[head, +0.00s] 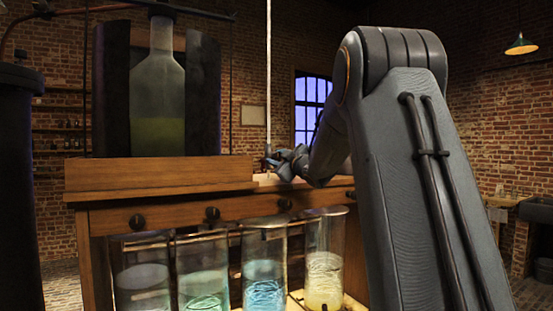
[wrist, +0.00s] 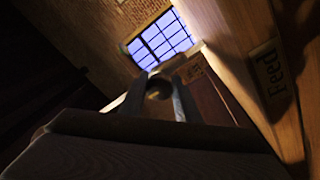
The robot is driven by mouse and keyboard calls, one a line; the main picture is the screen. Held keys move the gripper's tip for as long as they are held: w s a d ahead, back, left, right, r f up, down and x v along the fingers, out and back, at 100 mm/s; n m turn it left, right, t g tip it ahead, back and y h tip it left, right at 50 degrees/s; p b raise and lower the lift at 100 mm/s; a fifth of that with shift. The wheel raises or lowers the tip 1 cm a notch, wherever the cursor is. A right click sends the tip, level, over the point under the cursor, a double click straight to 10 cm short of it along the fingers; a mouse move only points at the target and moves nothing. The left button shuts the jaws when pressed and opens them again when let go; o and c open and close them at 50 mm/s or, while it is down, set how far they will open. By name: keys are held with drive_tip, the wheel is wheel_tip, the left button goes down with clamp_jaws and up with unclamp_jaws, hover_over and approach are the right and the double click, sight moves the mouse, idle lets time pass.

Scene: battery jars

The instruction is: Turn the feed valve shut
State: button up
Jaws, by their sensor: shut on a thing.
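My gripper (head: 273,164) reaches in from the right in the head view, at the top edge of the wooden bench. The wrist view shows its two fingers (wrist: 158,98) shut on a small round, dull brass-coloured piece, which looks like the feed valve's handle (wrist: 159,88). In the head view the gripper and arm hide the handle. How far the valve is turned cannot be told.
The wooden bench (head: 165,208) carries a large glass bottle (head: 157,92) between dark panels. Several glass jars with coloured liquid, one of them blue (head: 264,268), stand below dark knobs. A thin pale rod (head: 268,75) rises beside my gripper. A window (head: 308,105) is behind.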

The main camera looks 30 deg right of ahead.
drive_tip(key=o, duration=1)
drive_tip(key=shift+o, duration=0.2)
drive_tip(key=s, duration=0.2)
drive_tip(key=s+b, duration=0.1)
drive_tip(key=s, duration=0.2)
drive_tip(key=s+b, duration=0.1)
drive_tip(key=s, duration=0.1)
drive_tip(key=shift+s+d+f, duration=0.15)
drive_tip(key=shift+s+f, duration=0.2)
drive_tip(key=shift+f, duration=0.05)
